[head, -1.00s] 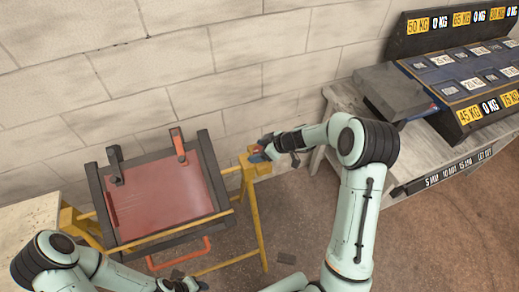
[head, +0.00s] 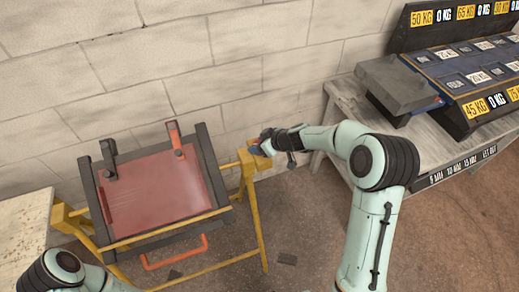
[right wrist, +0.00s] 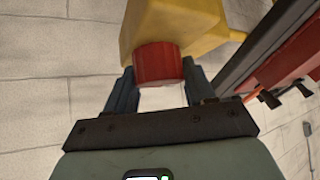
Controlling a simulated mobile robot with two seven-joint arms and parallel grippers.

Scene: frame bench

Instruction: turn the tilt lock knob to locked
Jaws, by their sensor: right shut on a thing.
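The tilt lock knob is a red cylinder (right wrist: 157,64) on the yellow end bracket (right wrist: 185,25) of the stand. My right gripper (right wrist: 160,88) is shut on the knob, one dark finger on each side of it. In the head view the right gripper (head: 262,146) is at the top of the yellow stand's right end (head: 247,160), covering most of the knob. The knob's lock setting cannot be read. The stand carries a tilted dark frame with a red panel (head: 158,190). My left gripper is out of view; only part of its arm shows at bottom left.
An orange handle bar (head: 175,254) hangs below the frame. A block wall (head: 100,70) is close behind. A bench with a weight rack (head: 465,75) and a grey block (head: 398,85) stands at right. Dark flat pieces lie on the floor.

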